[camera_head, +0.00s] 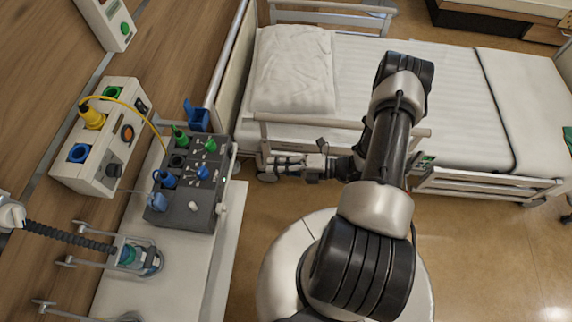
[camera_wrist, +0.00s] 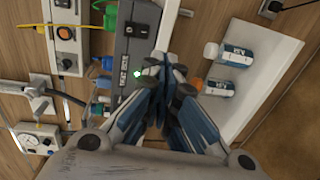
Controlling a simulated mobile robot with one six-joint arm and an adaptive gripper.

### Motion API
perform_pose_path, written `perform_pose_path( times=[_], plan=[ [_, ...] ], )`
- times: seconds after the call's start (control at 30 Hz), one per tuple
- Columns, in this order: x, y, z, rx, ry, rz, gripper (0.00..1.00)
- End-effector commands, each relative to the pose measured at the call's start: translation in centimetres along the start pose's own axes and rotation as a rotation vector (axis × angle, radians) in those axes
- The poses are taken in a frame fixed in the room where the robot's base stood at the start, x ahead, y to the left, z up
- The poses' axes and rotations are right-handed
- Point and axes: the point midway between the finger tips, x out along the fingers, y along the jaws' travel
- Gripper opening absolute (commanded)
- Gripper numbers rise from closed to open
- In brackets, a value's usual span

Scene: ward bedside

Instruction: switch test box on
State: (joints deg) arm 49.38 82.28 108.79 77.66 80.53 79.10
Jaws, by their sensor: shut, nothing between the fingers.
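The dark grey test box (camera_head: 188,210) stands on a white shelf by the wall in the head view, with green and blue plugs and small switches on its top. My gripper (camera_head: 268,168) is shut and empty, to the right of the box in the head view. In the wrist view its fingers (camera_wrist: 170,75) overlap the box's right edge. I cannot tell whether they touch it, and they hide part of its face.
A wall panel (camera_head: 115,172) with yellow and blue plugs is left of the box. The bed (camera_head: 420,100) lies behind my arm.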

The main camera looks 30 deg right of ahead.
Motion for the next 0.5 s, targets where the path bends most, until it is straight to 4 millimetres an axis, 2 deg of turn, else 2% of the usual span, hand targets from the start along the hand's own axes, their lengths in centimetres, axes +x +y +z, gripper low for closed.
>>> perform_pose_path(
  times=[0.03, 0.2, 0.5],
  plan=[
    [-0.9, -0.2, 0.1, 0.000, -0.006, 0.000, 0.00],
    [-2.6, -0.7, 0.1, -0.001, -0.002, 0.000, 0.00],
    [-3.0, -0.8, 0.0, 0.000, 0.000, 0.000, 0.00]
  ],
)
